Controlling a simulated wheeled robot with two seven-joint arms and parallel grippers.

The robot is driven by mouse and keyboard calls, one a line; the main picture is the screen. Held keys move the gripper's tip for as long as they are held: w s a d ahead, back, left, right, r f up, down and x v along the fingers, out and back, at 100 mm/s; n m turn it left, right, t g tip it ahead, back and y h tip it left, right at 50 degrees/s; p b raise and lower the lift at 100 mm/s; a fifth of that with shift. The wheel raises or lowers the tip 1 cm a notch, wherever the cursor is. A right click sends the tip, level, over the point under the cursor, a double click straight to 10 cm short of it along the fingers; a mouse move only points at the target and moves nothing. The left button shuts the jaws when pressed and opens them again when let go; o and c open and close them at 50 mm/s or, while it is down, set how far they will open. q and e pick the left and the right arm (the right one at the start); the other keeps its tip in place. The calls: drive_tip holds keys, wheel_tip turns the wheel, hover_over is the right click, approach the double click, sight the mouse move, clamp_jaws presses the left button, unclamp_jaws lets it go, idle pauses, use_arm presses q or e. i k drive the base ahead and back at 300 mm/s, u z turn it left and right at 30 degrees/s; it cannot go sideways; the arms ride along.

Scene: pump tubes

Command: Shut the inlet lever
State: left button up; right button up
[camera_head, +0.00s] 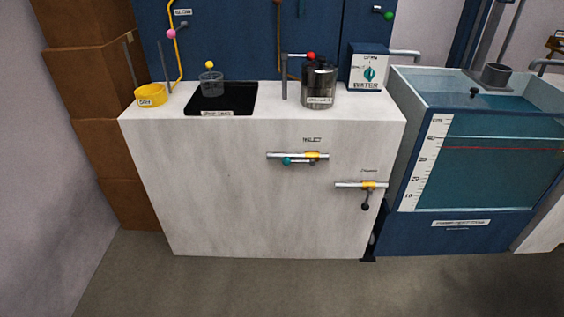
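The inlet lever (299,162) is on the front of the white cabinet, below a small label that appears to read INLET. It has a teal knob (287,161) at its left end. The lever lies about level, along the grey pipe (281,155), and reaches left from the yellow valve body (312,155). Neither of my grippers shows in this view.
A second valve (369,185) with a dark-knobbed lever (365,206) hanging down sits lower right. The white cabinet (220,190) carries a yellow bowl (151,95), a black basin (221,99) and a metal canister (319,85). A water tank (475,236) stands at right. The floor in front is clear.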

sight(287, 161)
drive_tip(key=k, duration=0.7)
drive_tip(key=u, duration=0.3)
drive_tip(key=i, duration=0.35)
drive_tip(key=u, duration=0.9)
drive_tip(key=i, duration=0.85)
drive_tip(key=z, duration=0.7)
drive_tip(key=i, duration=0.55)
drive_tip(key=z, duration=0.55)
